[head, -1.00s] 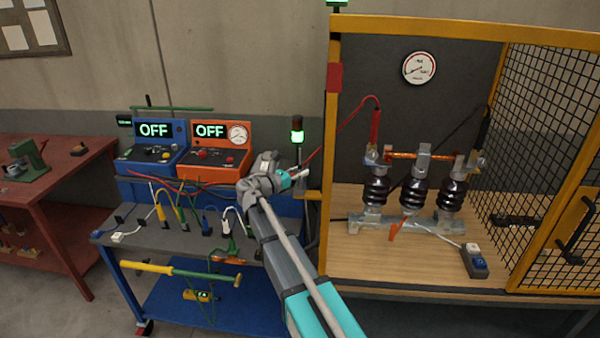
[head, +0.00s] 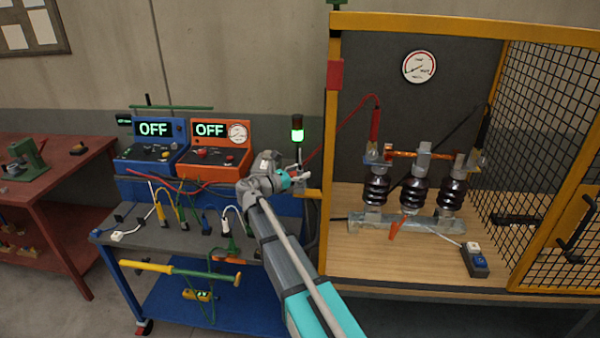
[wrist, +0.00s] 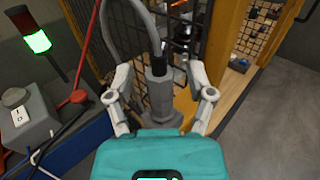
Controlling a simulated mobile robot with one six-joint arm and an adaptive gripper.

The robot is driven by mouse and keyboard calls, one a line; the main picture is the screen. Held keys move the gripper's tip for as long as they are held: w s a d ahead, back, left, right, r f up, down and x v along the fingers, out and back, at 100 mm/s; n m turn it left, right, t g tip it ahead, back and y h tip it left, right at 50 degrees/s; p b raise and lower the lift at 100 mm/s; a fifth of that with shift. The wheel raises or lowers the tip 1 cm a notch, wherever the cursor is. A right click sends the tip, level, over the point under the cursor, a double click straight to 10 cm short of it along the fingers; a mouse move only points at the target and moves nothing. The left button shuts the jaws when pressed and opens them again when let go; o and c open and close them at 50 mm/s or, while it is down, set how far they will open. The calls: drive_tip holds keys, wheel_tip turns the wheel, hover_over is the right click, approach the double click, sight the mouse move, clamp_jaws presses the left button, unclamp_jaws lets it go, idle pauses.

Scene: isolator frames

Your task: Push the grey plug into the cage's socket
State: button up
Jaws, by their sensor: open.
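My gripper (wrist: 160,72) is open in the wrist view, with one finger on each side of the grey plug (wrist: 158,88). Gaps show between the plug and both fingers. A thick grey cable (wrist: 130,25) runs up from the plug's dark collar. The plug's lower end is close to my teal gripper body, and I cannot make out the socket there or how deep the plug sits. In the head view my gripper (head: 300,176) is small, beside the cage's left yellow post (head: 327,150), near a yellow bracket (head: 312,194).
The cage (head: 460,22) holds dark insulators (head: 413,192) on a wooden top. A blue cart (head: 190,300) with several leads stands left, below two units (head: 152,145) reading OFF. A signal lamp (head: 297,135) glows green, close to my gripper. A red lead (head: 345,125) passes nearby.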

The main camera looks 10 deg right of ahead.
drive_tip(key=v, duration=1.2)
idle(0.7)
drive_tip(key=s+d+f+m+g+y, duration=0.6)
drive_tip(key=s+d+f+m+y, duration=0.1)
drive_tip(key=s+d+f+m, duration=0.5)
drive_tip(key=s+f+m+g+y, duration=0.2)
drive_tip(key=s+f+m+y, duration=0.4)
drive_tip(key=s+m+y, duration=0.3)
drive_tip(key=shift+s+a+f+m, duration=0.3)
drive_tip(key=shift+s+a+m, duration=0.15)
drive_tip(key=shift+s+m, duration=0.8)
